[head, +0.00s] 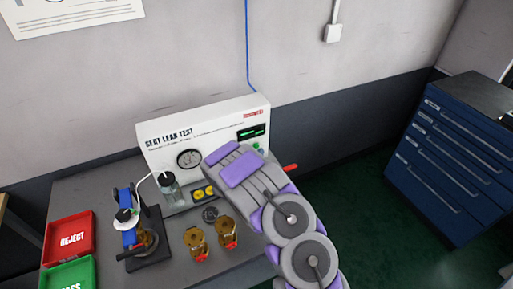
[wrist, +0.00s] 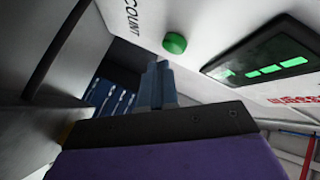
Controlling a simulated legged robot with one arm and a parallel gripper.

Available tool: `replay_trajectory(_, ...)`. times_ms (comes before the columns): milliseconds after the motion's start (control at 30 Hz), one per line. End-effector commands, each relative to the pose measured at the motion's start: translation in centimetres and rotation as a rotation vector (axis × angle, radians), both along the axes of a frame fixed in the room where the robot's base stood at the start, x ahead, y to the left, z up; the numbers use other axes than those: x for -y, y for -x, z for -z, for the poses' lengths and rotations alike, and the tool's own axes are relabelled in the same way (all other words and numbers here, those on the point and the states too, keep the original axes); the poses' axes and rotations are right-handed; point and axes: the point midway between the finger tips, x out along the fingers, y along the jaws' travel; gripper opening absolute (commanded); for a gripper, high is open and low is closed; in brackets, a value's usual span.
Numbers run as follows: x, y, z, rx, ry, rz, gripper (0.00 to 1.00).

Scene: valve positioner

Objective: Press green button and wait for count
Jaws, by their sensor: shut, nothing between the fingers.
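The green button (wrist: 174,43) shows in the wrist view on the white panel of the seat leak test unit, beside the word COUNT. In the head view a small part of the green button (head: 258,147) shows just past my arm. My gripper (wrist: 160,66) is shut and empty. Its fingertips are close below the button in the wrist view, with a small gap visible between them. The display (wrist: 265,55) beside the button shows lit green digits too skewed to read; it is also in the head view (head: 251,132). My arm hides the gripper tips in the head view.
The seat leak test unit (head: 210,122) stands at the back of the grey table (head: 85,191). Two brass valves (head: 195,243), a clear jar (head: 170,188), a blue clamp fixture (head: 130,233), and red (head: 68,240) and green trays are on the table. A blue drawer cabinet (head: 440,160) stands right.

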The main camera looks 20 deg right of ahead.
Motion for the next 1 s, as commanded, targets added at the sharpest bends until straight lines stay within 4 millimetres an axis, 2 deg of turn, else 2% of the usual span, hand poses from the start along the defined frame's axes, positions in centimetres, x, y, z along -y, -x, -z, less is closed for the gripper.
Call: replay_trajectory(1000,0.02,-0.74,-0.15,-0.001,0.001,0.0,0.0)
